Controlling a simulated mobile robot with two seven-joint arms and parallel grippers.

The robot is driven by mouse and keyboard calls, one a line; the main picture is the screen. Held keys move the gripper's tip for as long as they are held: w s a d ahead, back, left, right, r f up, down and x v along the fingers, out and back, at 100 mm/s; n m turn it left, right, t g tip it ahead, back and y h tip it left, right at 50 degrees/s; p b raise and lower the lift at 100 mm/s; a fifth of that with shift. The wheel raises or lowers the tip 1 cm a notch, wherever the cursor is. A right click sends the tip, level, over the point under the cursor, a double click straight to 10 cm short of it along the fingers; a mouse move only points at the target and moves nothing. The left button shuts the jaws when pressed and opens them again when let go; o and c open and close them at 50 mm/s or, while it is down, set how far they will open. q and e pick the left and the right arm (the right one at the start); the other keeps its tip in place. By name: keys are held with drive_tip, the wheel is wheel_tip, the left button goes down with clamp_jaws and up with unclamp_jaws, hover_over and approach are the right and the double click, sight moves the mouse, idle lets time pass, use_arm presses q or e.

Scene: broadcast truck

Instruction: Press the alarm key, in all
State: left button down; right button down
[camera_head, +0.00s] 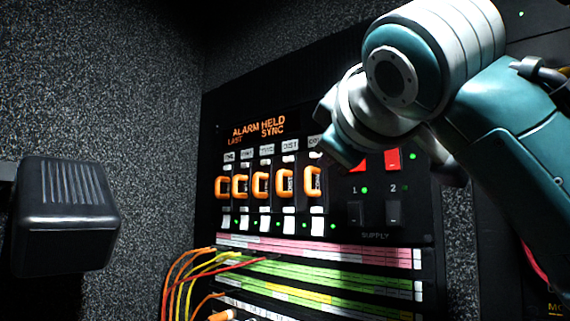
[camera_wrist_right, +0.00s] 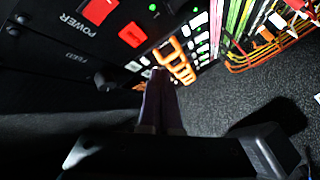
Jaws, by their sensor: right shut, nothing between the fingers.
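A rack panel has a dark display (camera_head: 262,128) with orange text reading "ALARM HELD" and "LAST SYNC". Below it stand several modules with orange handles (camera_head: 261,184) and white keys (camera_head: 264,223) underneath. I cannot tell which key is the alarm key; part of the panel is hidden behind my right arm. In the right wrist view my right gripper (camera_wrist_right: 160,74) is shut and empty, its tips in front of the panel near the orange handles (camera_wrist_right: 181,62). I cannot tell whether it touches anything. My left gripper is not in view.
Red switches (camera_head: 392,159) and black switches (camera_head: 393,212) marked 1 and 2 sit right of the modules. Patch strips (camera_head: 320,255) and coloured cables (camera_head: 178,270) lie below. A dark ribbed block (camera_head: 65,215) stands at the left. Open space lies before the speckled wall (camera_head: 110,90).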

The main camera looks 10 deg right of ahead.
drive_tip(key=shift+w+d, duration=0.7)
drive_tip(key=shift+d, duration=0.15)
drive_tip(key=shift+w+d, duration=0.65)
drive_tip(key=shift+d, duration=0.2)
idle(0.8)
drive_tip(key=shift+w+d, duration=0.25)
drive_tip(key=shift+d, duration=0.1)
drive_tip(key=shift+w+d, duration=0.2)
drive_tip(key=shift+d, duration=0.05)
idle(0.6)
drive_tip(key=shift+s+a, duration=0.5)
drive_tip(key=shift+a, duration=0.1)
drive_tip(key=shift+a, duration=0.1)
drive_tip(key=s+a, duration=0.1)
drive_tip(key=a, duration=0.1)
drive_tip(key=s+a, duration=0.1)
drive_tip(key=s, duration=0.1)
drive_tip(key=shift+a, duration=0.4)
